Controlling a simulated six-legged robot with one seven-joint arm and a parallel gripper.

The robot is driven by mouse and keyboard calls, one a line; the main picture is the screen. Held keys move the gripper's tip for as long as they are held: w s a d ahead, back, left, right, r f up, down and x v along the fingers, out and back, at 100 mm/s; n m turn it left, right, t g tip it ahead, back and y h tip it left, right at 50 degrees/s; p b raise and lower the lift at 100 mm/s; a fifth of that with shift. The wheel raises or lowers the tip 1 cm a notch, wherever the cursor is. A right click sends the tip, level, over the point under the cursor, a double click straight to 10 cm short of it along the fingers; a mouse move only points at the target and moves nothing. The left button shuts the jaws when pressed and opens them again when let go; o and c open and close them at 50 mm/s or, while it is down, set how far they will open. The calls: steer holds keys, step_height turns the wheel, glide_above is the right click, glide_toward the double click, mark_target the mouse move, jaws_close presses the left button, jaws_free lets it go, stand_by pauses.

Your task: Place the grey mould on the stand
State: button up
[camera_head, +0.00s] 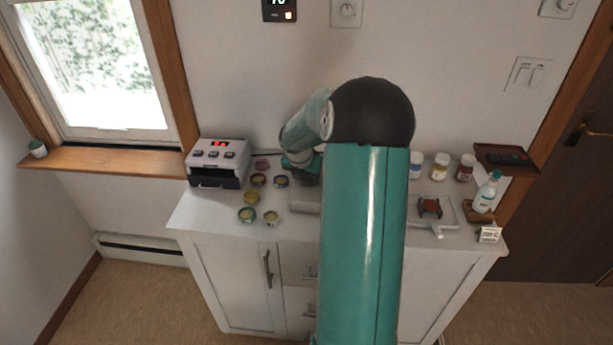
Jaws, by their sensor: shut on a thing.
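My gripper (304,177) is low over the left half of the white cabinet top, partly hidden behind my own arm. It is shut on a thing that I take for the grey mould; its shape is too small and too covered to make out. A small grey-rimmed round tin (281,181) is just left of my gripper; I cannot tell whether they touch. A pale grey flat tray or plate (304,200) shows below my gripper, its right side hidden by my arm. I cannot pick out the stand with certainty.
Several small round tins, one yellow (251,198), stand left of my gripper beside a white device (217,160) with a red display. To the right are a tray (447,212) with a reddish-brown piece, jars (440,166), a bottle (486,191) and a small sign (489,235). My arm hides the middle.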

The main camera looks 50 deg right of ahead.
steer(key=o, duration=1)
steer(key=shift+s+a+f, duration=0.15)
steer(key=shift+a+f, duration=0.05)
steer(key=shift+f, duration=0.45)
steer(key=shift+c, duration=0.2)
steer(key=shift+r, duration=0.25)
steer(key=d+v, duration=0.1)
steer(key=v, duration=1.1)
steer(key=s+a+r+m, duration=0.1)
steer(key=a+r+m, duration=0.5)
steer(key=a, duration=0.8)
steer(key=s+a+r+m+t+y, duration=0.1)
steer(key=s+a+m+t+y, duration=0.1)
steer(key=s+a+m, duration=0.6)
steer(key=s+a+r+m+t+y, duration=0.1)
steer(key=s+a+m, duration=0.6)
steer(key=a, duration=0.7)
steer(key=shift+s+r+m+t+y, duration=0.4)
steer(key=shift+m+y, duration=0.2)
steer(key=shift+m, duration=0.3)
